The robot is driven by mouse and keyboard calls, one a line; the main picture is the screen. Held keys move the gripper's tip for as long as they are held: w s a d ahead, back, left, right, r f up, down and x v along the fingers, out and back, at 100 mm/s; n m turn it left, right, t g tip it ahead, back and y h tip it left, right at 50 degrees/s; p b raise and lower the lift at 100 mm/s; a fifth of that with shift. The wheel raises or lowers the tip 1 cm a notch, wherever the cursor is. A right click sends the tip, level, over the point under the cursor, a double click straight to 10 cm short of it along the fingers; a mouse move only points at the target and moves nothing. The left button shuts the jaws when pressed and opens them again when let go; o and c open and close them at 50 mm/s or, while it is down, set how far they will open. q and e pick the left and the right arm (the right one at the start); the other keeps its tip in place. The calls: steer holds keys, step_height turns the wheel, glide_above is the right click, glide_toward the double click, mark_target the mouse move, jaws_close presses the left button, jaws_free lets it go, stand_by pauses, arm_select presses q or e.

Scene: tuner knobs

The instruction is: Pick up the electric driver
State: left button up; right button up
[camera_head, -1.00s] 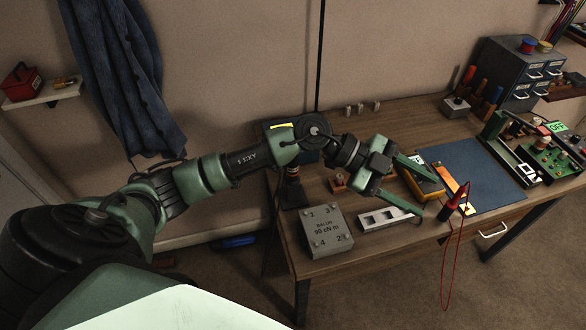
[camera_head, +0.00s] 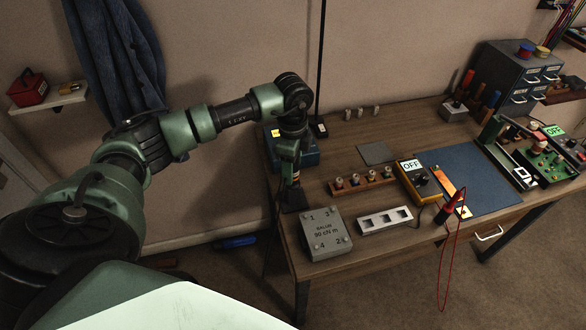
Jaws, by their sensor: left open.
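The item that looks like the electric driver (camera_head: 293,200) stands near the left end of the workbench, behind the grey torque block. Its dark lower part shows; its upper part is mostly hidden by my left gripper and wrist. My left gripper (camera_head: 289,176) points down right at it from above. The gripper is open, but its fingers are small and dark here, and I cannot tell whether they touch the driver or stand around it. My right gripper is not in view.
Close by are the grey torque block (camera_head: 326,233), a metal tray with square holes (camera_head: 384,220), a wooden knob rack (camera_head: 362,185) and a blue case (camera_head: 307,152). A yellow meter (camera_head: 418,181) and blue mat (camera_head: 478,178) lie to the right.

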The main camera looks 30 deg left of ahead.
arm_select(q)
steer(key=shift+f, duration=0.95)
steer(key=shift+w, duration=0.1)
jaws_close()
steer(key=shift+r, duration=0.1)
